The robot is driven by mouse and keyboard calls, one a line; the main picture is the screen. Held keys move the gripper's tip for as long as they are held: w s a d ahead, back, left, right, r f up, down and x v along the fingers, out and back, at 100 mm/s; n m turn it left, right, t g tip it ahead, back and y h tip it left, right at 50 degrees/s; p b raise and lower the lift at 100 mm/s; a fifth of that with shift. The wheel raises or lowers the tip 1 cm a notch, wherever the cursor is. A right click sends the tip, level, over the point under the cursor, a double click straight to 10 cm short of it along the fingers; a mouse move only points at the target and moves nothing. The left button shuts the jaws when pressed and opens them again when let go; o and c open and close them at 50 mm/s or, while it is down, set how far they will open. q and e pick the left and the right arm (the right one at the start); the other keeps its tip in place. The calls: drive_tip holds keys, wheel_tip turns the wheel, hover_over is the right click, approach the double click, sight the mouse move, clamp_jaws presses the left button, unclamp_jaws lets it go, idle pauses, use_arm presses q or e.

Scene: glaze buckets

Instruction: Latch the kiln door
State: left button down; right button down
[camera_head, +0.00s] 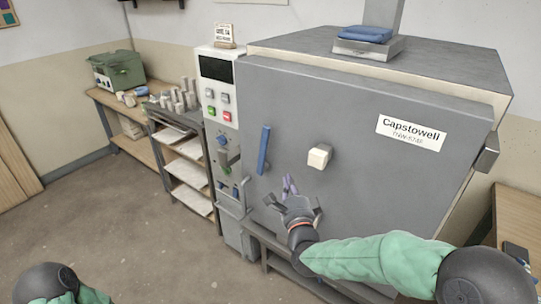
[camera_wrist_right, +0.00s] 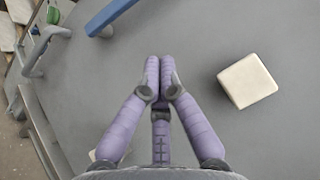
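The grey kiln door (camera_head: 365,205) fills the front of the kiln. It looks closed or nearly so; I cannot tell whether it sits fully flush. A blue bar handle (camera_head: 264,150) stands upright near its left edge, and its end shows at the top of the right wrist view (camera_wrist_right: 108,17). A cream block (camera_head: 319,156) sticks out of the door to the right of the handle, also in the wrist view (camera_wrist_right: 247,80). My right gripper (camera_head: 290,186) is in front of the door, below the handle and block, apart from both. Its purple fingers are together and empty (camera_wrist_right: 158,68). My left gripper is out of view.
A control panel (camera_head: 217,92) with buttons stands left of the door. A grey curved metal lever (camera_wrist_right: 43,48) shows at the wrist view's left. Shelves (camera_head: 188,172) and a bench with a green box (camera_head: 117,70) are farther left. The floor (camera_head: 120,225) there is clear.

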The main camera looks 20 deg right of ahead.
sight(263, 152)
drive_tip(key=w, duration=0.4)
drive_tip(key=w+r+b, duration=0.1)
drive_tip(key=w, duration=0.3)
drive_tip(key=w+a+b, duration=0.1)
drive_tip(key=w, duration=0.4)
drive_tip(key=shift+a+r, duration=0.1)
drive_tip(key=shift+r, duration=0.3)
drive_tip(key=shift+w+a+r+n+p, duration=0.2)
drive_tip(key=shift+r+n+p, duration=0.1)
drive_tip(key=shift+p, duration=0.4)
drive_tip(key=shift+g, duration=0.3)
